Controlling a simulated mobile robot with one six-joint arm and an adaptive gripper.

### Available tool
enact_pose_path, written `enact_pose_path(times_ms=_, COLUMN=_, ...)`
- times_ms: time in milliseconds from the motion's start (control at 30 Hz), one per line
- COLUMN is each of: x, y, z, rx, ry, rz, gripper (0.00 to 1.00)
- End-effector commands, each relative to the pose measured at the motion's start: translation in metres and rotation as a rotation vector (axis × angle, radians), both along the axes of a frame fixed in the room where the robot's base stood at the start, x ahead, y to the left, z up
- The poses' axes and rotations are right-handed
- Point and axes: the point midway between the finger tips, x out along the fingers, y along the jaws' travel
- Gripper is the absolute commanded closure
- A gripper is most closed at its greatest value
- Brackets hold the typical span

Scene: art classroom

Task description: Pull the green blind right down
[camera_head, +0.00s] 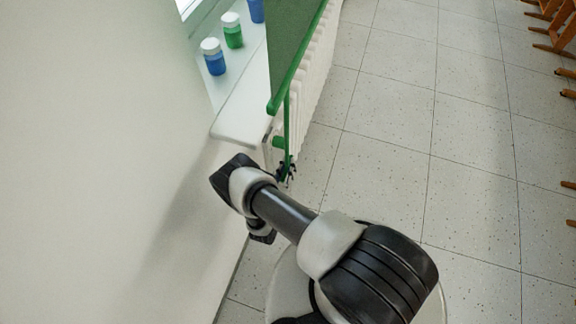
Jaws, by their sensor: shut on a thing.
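The green blind (292,32) hangs at the top of the view, in front of the window sill and a white radiator. Its lower edge has a brighter green bar (297,68). A thin green strip (287,125) runs down from the near end of this bar to my gripper (286,171). My gripper is small in view and partly hidden behind my arm. It is shut on the green pull strip, near its lower end. The exact contact between fingers and strip is too small to make out.
Paint jars with white lids, one blue (214,62) and one green (232,34), stand on the white sill (240,112). A white radiator (318,60) is below it. A pale wall (100,170) fills the left. Wooden chair legs (552,48) are at far right; the tiled floor between is clear.

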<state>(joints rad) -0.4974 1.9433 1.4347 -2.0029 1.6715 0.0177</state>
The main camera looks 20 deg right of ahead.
Motion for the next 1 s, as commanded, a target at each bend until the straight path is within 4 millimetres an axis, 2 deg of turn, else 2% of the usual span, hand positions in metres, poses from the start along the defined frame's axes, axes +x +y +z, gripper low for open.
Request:
enact_pose_path(times_ms=267, x=0.002, y=0.003, z=-0.003, rx=0.001, ry=0.000, rz=0.008, gripper=1.00)
enact_pose_path(times_ms=567, x=0.002, y=0.004, z=-0.037, rx=0.002, ry=-0.001, rz=0.009, gripper=1.00)
enact_pose_path(times_ms=833, x=0.003, y=0.004, z=-0.035, rx=0.001, ry=0.000, rz=0.010, gripper=1.00)
enact_pose_path(times_ms=867, x=0.003, y=0.004, z=-0.034, rx=0.002, ry=-0.001, rz=0.011, gripper=0.85)
enact_pose_path(times_ms=1000, x=0.004, y=0.005, z=-0.034, rx=0.002, ry=-0.002, rz=0.011, gripper=0.76)
